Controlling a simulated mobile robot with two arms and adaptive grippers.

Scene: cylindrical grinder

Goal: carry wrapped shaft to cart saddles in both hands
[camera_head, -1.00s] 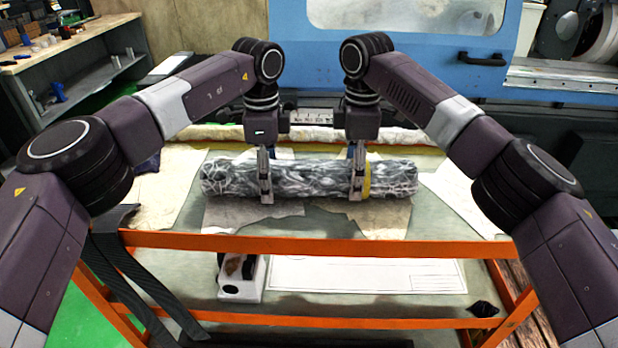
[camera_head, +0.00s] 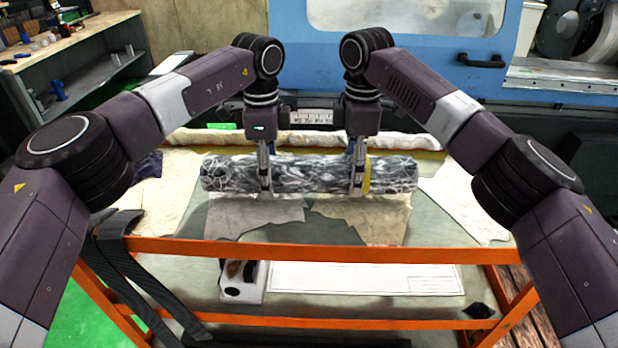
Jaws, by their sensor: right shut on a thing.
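The wrapped shaft (camera_head: 310,176) lies level across the middle of the view, in mottled grey-black wrap with a yellow band near its right end. My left gripper (camera_head: 266,185) is shut on it left of the middle. My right gripper (camera_head: 356,185) is shut on it beside the yellow band. The shaft appears held a little above the cart (camera_head: 340,250), which has an orange frame and a grey-green top. The far fingers are hidden behind the shaft. I cannot make out saddles.
Pale sheets (camera_head: 255,217) lie on the cart top below the shaft. A long whitish roll (camera_head: 300,137) runs along its back. The blue machine (camera_head: 420,65) stands behind; a workbench (camera_head: 85,45) is at left.

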